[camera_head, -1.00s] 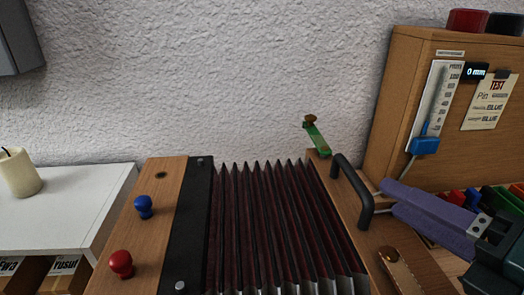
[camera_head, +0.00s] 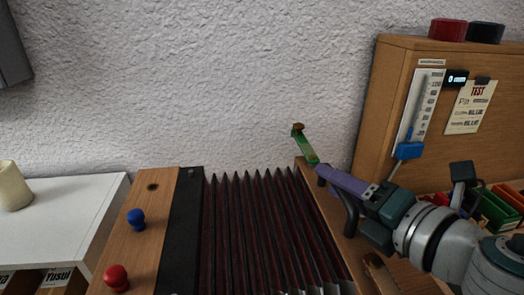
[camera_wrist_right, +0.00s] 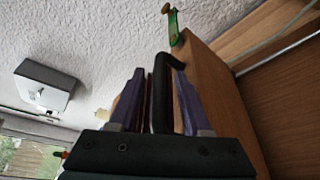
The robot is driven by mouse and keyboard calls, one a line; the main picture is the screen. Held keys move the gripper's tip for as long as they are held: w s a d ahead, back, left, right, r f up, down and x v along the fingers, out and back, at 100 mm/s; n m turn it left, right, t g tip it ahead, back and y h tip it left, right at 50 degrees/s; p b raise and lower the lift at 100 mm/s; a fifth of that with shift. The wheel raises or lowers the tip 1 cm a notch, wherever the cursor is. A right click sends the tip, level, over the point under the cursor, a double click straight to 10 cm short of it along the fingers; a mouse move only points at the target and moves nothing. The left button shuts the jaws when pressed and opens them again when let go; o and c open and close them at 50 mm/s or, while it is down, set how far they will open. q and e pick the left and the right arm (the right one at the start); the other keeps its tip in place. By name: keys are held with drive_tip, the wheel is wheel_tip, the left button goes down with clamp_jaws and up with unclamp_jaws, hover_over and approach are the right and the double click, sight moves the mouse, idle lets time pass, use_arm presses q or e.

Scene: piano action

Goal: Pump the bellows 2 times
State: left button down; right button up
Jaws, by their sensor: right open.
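The bellows (camera_head: 265,230) have dark red pleats between a fixed wooden board at left and a wooden end board (camera_head: 305,180) at right. A black handle (camera_head: 351,212) stands on the end board. My right gripper (camera_head: 330,178) is at the handle in the head view. In the right wrist view the handle (camera_wrist_right: 160,95) lies between its two purple fingers (camera_wrist_right: 158,105), which are open around it. The gauge (camera_head: 420,105) has a blue slider (camera_head: 409,150) near its bottom. My left gripper is not in view.
A blue knob (camera_head: 136,218) and a red knob (camera_head: 116,278) stand on the left board. A green lever (camera_head: 304,145) sticks up behind the handle. A wooden cabinet (camera_head: 385,80) stands at right, with coloured bins (camera_head: 495,208) below it.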

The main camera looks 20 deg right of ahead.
drive_tip(key=shift+c, duration=0.2)
clamp_jaws()
idle(1.1)
